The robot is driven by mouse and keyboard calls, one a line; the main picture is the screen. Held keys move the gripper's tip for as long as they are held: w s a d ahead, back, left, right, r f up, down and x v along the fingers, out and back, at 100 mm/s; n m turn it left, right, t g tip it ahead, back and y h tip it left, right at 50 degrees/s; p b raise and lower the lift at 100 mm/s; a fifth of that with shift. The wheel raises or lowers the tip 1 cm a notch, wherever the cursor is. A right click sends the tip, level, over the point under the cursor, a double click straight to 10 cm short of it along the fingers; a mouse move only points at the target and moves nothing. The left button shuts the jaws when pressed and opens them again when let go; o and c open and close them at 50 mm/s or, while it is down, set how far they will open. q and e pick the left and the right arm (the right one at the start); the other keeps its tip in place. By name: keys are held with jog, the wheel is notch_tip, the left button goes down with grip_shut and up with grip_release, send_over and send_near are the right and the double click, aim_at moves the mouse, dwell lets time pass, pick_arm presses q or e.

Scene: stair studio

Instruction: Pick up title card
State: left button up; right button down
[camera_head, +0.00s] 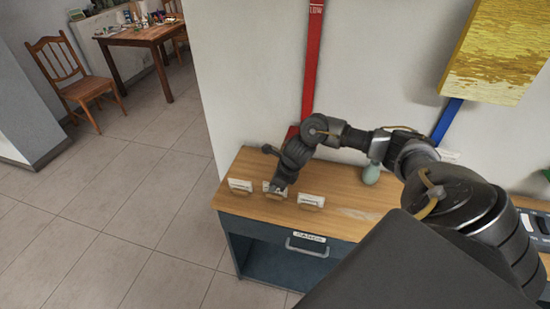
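Three small white cards in wooden stands sit in a row on the wooden top of a dark blue cabinet: a left card (240,184), a middle card (268,187) and a right card (312,199). Any print on them is too small to read. My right gripper (278,188) points down at the middle card and partly covers it. I cannot tell whether its fingers touch or grip that card. My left gripper is not in view.
The cabinet top (345,215) is mostly clear right of the cards. A pale green vase (371,174) stands near the wall, behind my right arm. A red strip (313,65) and a yellow panel (497,50) are on the wall. A drawer handle (306,247) faces front.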

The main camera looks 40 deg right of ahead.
jog(key=s+a+r+p, duration=0.1)
jog(key=s+a+r, duration=0.8)
jog(key=r, duration=0.3)
jog(key=shift+s+a, duration=0.25)
jog(key=shift+a, duration=0.4)
